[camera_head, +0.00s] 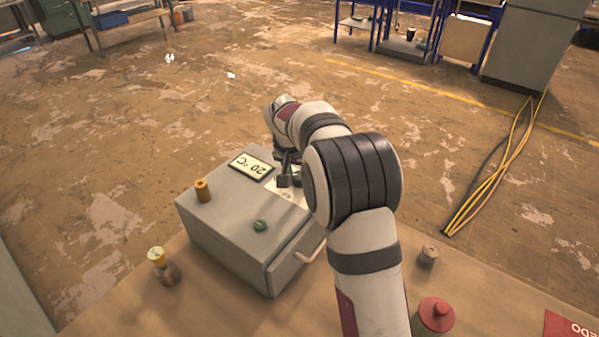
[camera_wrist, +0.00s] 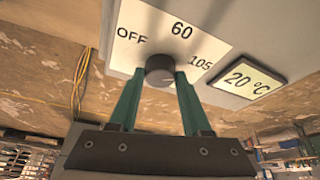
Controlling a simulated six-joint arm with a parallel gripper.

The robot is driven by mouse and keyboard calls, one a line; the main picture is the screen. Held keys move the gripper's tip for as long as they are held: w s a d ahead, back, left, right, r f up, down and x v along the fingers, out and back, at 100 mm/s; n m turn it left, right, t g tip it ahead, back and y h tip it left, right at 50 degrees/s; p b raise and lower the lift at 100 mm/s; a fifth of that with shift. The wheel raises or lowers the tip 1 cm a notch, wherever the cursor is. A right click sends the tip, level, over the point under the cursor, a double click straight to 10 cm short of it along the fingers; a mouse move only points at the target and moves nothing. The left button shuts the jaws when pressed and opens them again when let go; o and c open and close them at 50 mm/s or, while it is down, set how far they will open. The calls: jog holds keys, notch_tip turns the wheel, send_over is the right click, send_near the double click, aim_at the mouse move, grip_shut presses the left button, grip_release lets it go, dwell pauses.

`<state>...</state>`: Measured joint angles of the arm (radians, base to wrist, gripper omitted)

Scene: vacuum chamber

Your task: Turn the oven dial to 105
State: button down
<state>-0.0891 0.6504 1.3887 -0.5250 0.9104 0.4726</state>
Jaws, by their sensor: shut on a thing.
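The oven (camera_head: 235,245) is a grey box on the table. Its display reads 20 °C in the head view (camera_head: 252,167) and in the wrist view (camera_wrist: 249,78). The dark round dial (camera_wrist: 160,69) sits on a white plate (camera_wrist: 180,35) marked OFF, 60 and 105. My gripper (camera_wrist: 160,82) is shut on the dial, with one green finger on each side of it. In the head view my gripper (camera_head: 287,178) is at the oven's far right side, partly hidden by my arm. No pointer mark on the dial can be made out.
A brass-coloured knob (camera_head: 202,190) and a green button (camera_head: 260,225) are on the oven top. A yellow-topped valve (camera_head: 157,257) stands left of the oven. A small metal cylinder (camera_head: 428,256) and a red-topped part (camera_head: 435,315) stand at the right.

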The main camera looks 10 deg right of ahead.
jog(key=shift+m, duration=0.5)
jog(key=shift+c, duration=1.8)
grip_release()
jog(key=v, duration=1.5)
jog(key=shift+a+r, duration=0.35)
jog(key=shift+r, duration=0.05)
